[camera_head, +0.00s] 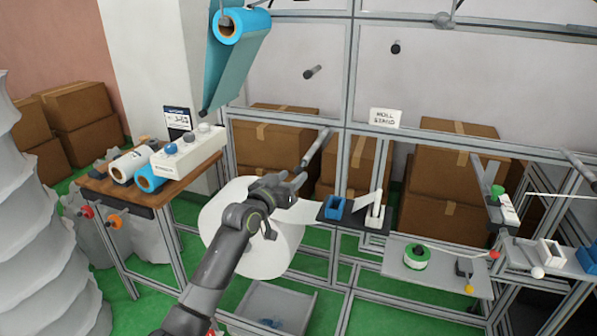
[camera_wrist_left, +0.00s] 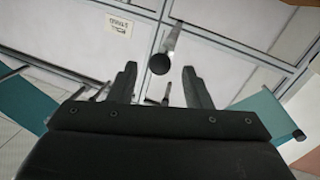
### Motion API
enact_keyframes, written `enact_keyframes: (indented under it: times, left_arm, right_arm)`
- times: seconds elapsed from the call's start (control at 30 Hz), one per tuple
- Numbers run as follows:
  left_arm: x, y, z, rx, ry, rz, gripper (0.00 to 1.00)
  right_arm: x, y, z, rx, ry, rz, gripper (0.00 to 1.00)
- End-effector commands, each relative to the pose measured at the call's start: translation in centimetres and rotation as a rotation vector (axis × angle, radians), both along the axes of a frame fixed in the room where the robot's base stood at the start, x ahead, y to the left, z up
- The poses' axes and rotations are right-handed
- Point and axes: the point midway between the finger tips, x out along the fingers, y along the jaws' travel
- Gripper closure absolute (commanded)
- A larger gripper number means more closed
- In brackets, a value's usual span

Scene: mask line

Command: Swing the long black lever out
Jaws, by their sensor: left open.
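My left gripper (camera_head: 297,180) is open and empty in front of the frame, beside the large white roll (camera_head: 276,255). In the left wrist view its two fingers (camera_wrist_left: 160,72) are apart. A long rod with a black end (camera_head: 317,148) sticks out from an upright, just above the gripper. In the wrist view the rod's round black end (camera_wrist_left: 160,63) shows between the fingertips, with no contact visible. I cannot tell for sure whether this rod is the long black lever. My right gripper is not in view.
A blue film roll (camera_head: 245,50) hangs at the top. A wooden table (camera_head: 105,186) with rolls stands at left. A black shelf with a blue block (camera_head: 335,207) is right of the gripper. A grey shelf (camera_head: 455,282) holds a green-and-white spool (camera_head: 417,257). Cardboard boxes stand behind.

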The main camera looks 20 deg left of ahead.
Motion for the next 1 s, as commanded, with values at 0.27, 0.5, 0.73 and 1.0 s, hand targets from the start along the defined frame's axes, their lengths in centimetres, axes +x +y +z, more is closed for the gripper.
enact_keyframes:
  times: [0.27, 0.5, 0.73, 1.0]
  left_arm:
    - [3.2, -0.7, 0.0, -0.001, 0.000, 0.000, 0.55]
    - [4.2, -1.0, 0.0, 0.000, -0.001, 0.000, 0.55]
    - [4.2, -1.0, 0.0, 0.000, -0.001, 0.000, 0.55]
    - [4.2, -1.0, 0.0, 0.000, 0.000, 0.000, 0.84]
  right_arm:
    - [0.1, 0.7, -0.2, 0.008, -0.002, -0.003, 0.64]
    - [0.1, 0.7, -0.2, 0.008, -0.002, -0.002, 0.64]
    - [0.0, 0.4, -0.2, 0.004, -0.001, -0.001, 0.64]
    - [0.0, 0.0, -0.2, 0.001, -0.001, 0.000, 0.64]
